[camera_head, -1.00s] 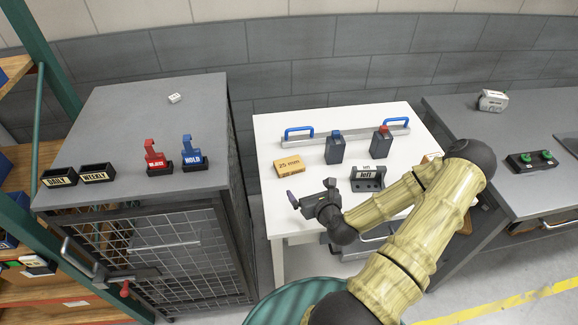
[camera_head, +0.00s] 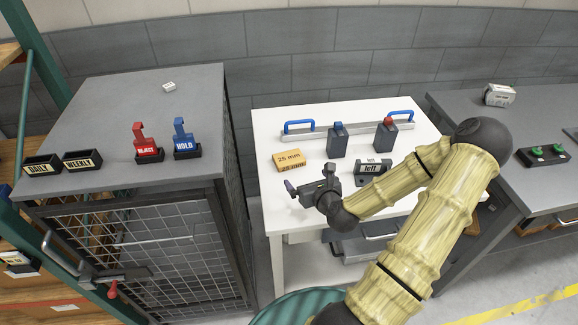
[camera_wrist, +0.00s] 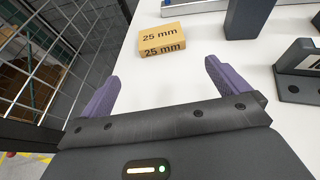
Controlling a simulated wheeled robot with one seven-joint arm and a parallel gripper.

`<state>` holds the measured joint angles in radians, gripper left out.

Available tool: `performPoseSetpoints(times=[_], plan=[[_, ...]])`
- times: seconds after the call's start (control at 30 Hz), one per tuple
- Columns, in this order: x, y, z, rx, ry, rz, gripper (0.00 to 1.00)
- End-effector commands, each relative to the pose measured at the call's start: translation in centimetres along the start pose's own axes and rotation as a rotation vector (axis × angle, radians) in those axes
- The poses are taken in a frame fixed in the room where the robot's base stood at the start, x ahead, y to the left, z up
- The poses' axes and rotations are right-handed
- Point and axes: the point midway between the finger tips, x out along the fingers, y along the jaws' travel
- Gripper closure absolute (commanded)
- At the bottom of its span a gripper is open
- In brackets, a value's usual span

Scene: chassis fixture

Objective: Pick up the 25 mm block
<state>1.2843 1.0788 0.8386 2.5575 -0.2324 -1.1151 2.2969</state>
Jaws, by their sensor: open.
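The 25 mm block (camera_head: 289,160) is a yellow-orange box with "25 mm" in dark print, lying on the left part of the white table (camera_head: 277,216). It also shows at the top middle of the wrist view (camera_wrist: 162,38). My gripper (camera_head: 306,186) is just in front of the block in the head view, above the table near its front left edge. In the wrist view its two purple fingers (camera_wrist: 160,85) are spread wide, with nothing between them. The block lies beyond the fingertips, apart from them.
Behind the block are a grey bar with blue handles (camera_head: 345,129) and two dark blocks, one blue-topped (camera_head: 337,142) and one red-topped (camera_head: 386,136). A dark holder labelled "left" (camera_head: 372,169) stands right of my gripper. A mesh cabinet (camera_head: 150,240) stands to the left.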

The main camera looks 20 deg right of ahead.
Motion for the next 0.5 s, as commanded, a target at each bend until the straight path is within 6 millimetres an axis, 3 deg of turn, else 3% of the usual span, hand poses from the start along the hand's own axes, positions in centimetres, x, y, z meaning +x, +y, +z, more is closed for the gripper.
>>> performPoseSetpoints(times=[0.27, 0.5], plan=[[2.9, 0.1, -0.4, -0.005, -0.003, 0.001, 0.0], [7.0, 0.2, 0.1, -0.001, 0.0, 0.001, 0.0]])
